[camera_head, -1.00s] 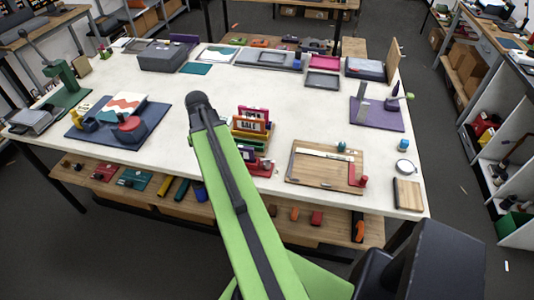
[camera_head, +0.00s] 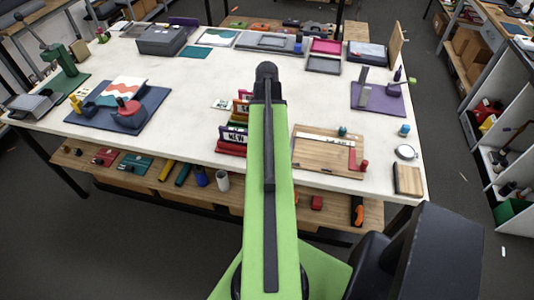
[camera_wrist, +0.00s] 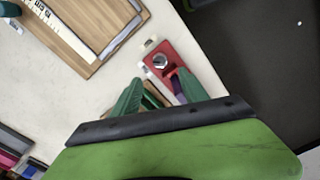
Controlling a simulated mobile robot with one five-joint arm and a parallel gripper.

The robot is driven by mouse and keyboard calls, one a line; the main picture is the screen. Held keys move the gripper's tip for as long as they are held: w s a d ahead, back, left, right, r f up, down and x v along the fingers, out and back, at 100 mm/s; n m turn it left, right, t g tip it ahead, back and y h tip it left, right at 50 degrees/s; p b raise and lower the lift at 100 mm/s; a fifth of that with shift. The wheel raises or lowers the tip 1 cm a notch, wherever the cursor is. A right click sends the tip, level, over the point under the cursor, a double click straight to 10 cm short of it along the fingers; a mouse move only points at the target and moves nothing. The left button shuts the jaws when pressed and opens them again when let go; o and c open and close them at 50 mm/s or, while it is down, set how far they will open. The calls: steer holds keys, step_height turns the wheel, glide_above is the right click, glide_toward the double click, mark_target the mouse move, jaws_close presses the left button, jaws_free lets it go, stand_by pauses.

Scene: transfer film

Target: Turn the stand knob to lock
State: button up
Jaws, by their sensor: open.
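A red stand base (camera_wrist: 165,60) lies on the white tabletop in the wrist view, with a silver hex-shaped knob (camera_wrist: 160,61) on its top. My gripper (camera_wrist: 159,77) is open, its green fingers just below the knob in the picture. A purple piece and green and tan pieces show between and behind the fingers. I cannot tell whether the fingers touch anything. In the head view, a row of coloured sign stands (camera_head: 232,140) with "NEW" and other signs stands left of my arm, which covers part of them. My gripper is hidden there.
A wooden board (camera_head: 318,165) with a ruler and red piece lies right of my arm; it also shows in the wrist view (camera_wrist: 75,25). The table's front edge is close.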

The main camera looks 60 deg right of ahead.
step_height(320, 180, down, 12)
steer(key=b, duration=1)
steer(key=shift+c, duration=0.3)
